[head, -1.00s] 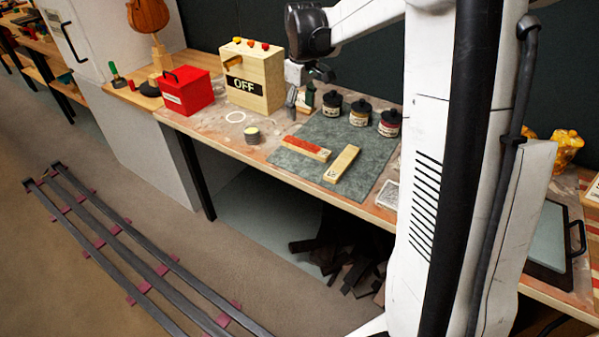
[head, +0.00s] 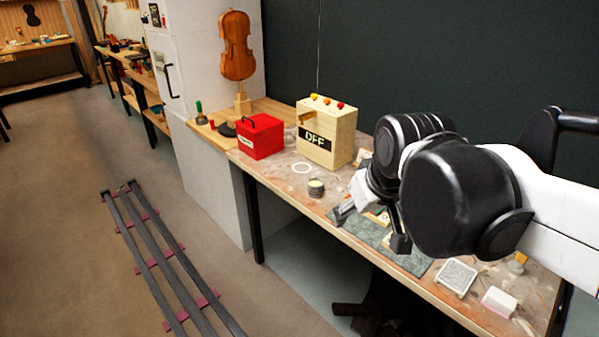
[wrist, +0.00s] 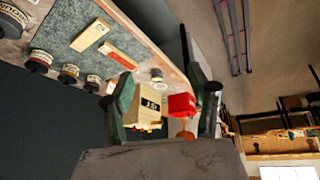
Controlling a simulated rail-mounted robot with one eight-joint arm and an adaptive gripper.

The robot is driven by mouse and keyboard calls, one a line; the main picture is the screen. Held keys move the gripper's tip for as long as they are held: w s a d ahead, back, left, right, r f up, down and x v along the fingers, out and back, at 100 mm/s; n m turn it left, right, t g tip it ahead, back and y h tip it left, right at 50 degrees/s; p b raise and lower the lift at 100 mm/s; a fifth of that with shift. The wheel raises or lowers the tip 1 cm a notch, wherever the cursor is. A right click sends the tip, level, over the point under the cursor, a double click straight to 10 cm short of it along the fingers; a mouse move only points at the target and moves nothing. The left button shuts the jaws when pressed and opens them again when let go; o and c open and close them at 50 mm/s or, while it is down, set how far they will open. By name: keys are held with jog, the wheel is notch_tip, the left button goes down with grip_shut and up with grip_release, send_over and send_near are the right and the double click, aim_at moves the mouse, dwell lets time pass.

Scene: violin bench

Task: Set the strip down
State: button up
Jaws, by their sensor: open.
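Two wooden strips lie on the grey-green mat (wrist: 48,38) in the wrist view. One is a plain pale strip (wrist: 90,34) with a small mark; the other is a pale strip with a red section (wrist: 121,54). In the head view my arm covers most of the strips and much of the mat (head: 413,262). My gripper (wrist: 160,88) is open, with nothing between its fingers. Its fingers are apart from both strips in the wrist view. In the head view the gripper (head: 345,211) shows only partly, near the mat's left end.
The OFF box (head: 327,133), red box (head: 261,137) and a small round tin (head: 316,188) stand on the bench left of the mat. Several dark jars (wrist: 69,73) stand along the mat. A white-framed tray (head: 456,276) and a white block (head: 499,302) lie to the right.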

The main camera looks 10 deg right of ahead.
jog(key=s+a+f+m+t, duration=0.1)
jog(key=s+a+f, duration=0.1)
jog(key=s, duration=0.4)
jog(key=shift+f, duration=0.4)
jog(key=shift+a, duration=0.1)
dwell(0.8)
